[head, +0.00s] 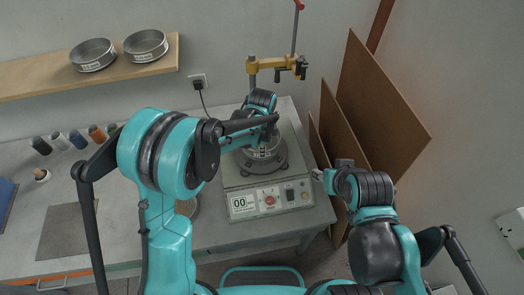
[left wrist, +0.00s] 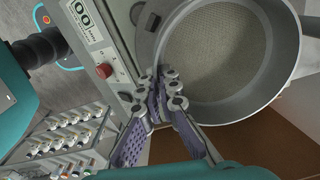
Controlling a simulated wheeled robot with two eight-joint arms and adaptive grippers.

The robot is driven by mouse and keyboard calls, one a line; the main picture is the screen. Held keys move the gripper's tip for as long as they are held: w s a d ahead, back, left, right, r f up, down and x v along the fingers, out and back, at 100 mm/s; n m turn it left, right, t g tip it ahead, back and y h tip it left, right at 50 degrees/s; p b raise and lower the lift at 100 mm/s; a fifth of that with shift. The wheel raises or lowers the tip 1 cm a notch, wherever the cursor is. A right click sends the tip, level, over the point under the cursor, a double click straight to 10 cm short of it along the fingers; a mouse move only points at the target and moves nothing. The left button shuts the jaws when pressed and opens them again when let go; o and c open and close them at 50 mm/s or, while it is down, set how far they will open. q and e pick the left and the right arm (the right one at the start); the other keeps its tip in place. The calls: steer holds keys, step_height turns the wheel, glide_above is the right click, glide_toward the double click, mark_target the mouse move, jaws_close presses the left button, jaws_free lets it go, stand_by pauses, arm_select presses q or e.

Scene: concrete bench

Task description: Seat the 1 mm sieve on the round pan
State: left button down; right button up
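A round metal sieve (left wrist: 215,50) with a fine mesh floor fills the upper right of the left wrist view. In the head view the sieve (head: 262,153), with a white label, is over the shaker's round plate, partly hidden by my left arm. The label is too small to read. My left gripper (left wrist: 159,88) is closed at the sieve's rim, with its wall between the fingertips; it also shows in the head view (head: 270,122). The round pan cannot be made out under the sieve. My right gripper (head: 318,174) is beside the shaker's right edge, apart from the sieve.
The shaker (head: 240,182) has a control panel showing 00. Two labelled sieves (head: 92,55) (head: 146,45) stand on the wooden shelf (head: 40,77). A yellow clamp stand (head: 272,65) is behind. Brown boards (head: 375,105) lean at right. Small bottles (head: 78,139) line the bench's left.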

arm_select(q)
steer(key=shift+f+b, duration=0.4)
steer(key=shift+f, duration=0.05)
stand_by(0.3)
steer(key=c, duration=1.6)
jaws_free()
steer(key=shift+c, duration=0.2)
step_height(320, 180, up, 12)
steer(key=shift+s, duration=0.15)
